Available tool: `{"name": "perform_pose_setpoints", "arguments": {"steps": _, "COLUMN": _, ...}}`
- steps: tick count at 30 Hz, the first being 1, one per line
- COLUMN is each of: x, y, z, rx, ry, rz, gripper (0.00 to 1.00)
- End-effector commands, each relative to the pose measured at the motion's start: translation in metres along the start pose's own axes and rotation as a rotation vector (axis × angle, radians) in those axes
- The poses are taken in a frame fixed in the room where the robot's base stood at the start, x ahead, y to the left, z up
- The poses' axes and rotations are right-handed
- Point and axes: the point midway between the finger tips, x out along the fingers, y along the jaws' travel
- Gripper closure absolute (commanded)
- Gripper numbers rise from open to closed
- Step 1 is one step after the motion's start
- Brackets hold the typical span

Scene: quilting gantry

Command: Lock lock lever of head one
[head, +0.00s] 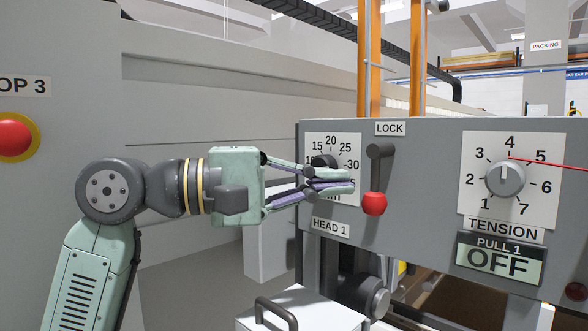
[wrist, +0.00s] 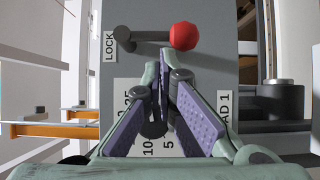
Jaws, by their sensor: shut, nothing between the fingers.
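The lock lever of head one (head: 376,172) is a dark grey arm with a red ball (head: 374,204) at its lower end, under the LOCK label (head: 390,129). It hangs straight down on the grey panel. In the wrist view the lever (wrist: 145,36) lies across the top, its red ball (wrist: 184,36) to the right. My gripper (head: 352,181) is shut and empty. Its fingertips are just left of the lever in the head view, in front of the numbered dial, which they partly hide. The fingertips (wrist: 160,65) look apart from the lever in the wrist view; exact depth is unclear.
The tension knob (head: 505,179) and the PULL 1 display (head: 499,259), reading OFF, are on the panel's right. A red button (head: 14,137) is at the far left. A white box with a handle (head: 276,313) stands below. Orange posts (head: 369,60) rise behind the panel.

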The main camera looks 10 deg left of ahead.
Motion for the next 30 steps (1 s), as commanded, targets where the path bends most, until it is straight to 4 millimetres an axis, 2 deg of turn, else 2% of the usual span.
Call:
{"name": "perform_pose_setpoints", "arguments": {"steps": 6, "x": 0.0133, "y": 0.0002, "z": 0.0002, "rx": -0.001, "ry": 0.0, "rz": 0.0, "gripper": 1.0}}
{"name": "perform_pose_setpoints", "arguments": {"steps": 19, "x": 0.0137, "y": -0.0019, "z": 0.0004, "rx": -0.014, "ry": 0.0, "rz": 0.011, "gripper": 1.0}}
{"name": "perform_pose_setpoints", "arguments": {"steps": 30, "x": 0.0148, "y": -0.0049, "z": 0.0028, "rx": -0.122, "ry": 0.0, "rz": 0.083, "gripper": 1.0}}
